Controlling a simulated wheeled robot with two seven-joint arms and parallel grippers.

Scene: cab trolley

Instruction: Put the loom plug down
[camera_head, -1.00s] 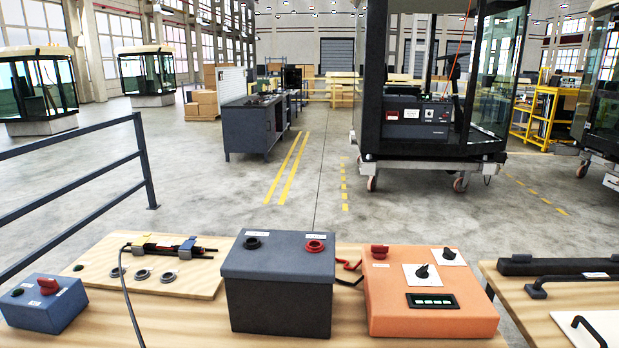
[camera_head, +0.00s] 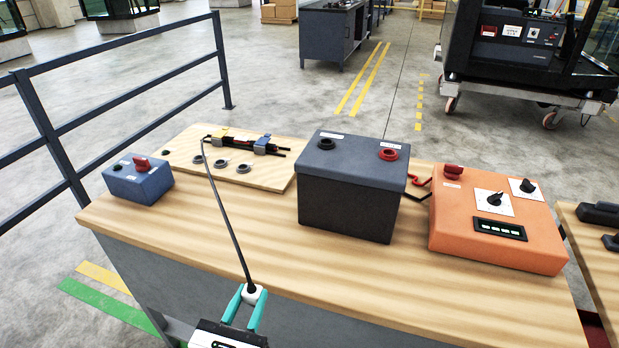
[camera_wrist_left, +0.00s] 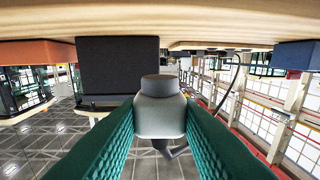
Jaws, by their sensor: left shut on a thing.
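The loom plug (camera_head: 252,294) is a pale, stubby piece on the end of a dark cable (camera_head: 228,225). My left gripper (camera_head: 246,300) has teal fingers shut on it, at the table's near edge, low in the head view. In the left wrist view the plug (camera_wrist_left: 160,112) shows grey with a dark round end, between both ribbed fingers. The cable runs up to the loom (camera_head: 245,142) on a wooden board. My right gripper is not in view.
The wooden table (camera_head: 190,215) carries a blue switch box (camera_head: 140,183), the loom board (camera_head: 190,153), a dark battery-like box (camera_head: 345,200) and an orange panel box (camera_head: 490,235). Bare tabletop lies in front of the blue box and the board. A railing (camera_head: 120,120) stands behind left.

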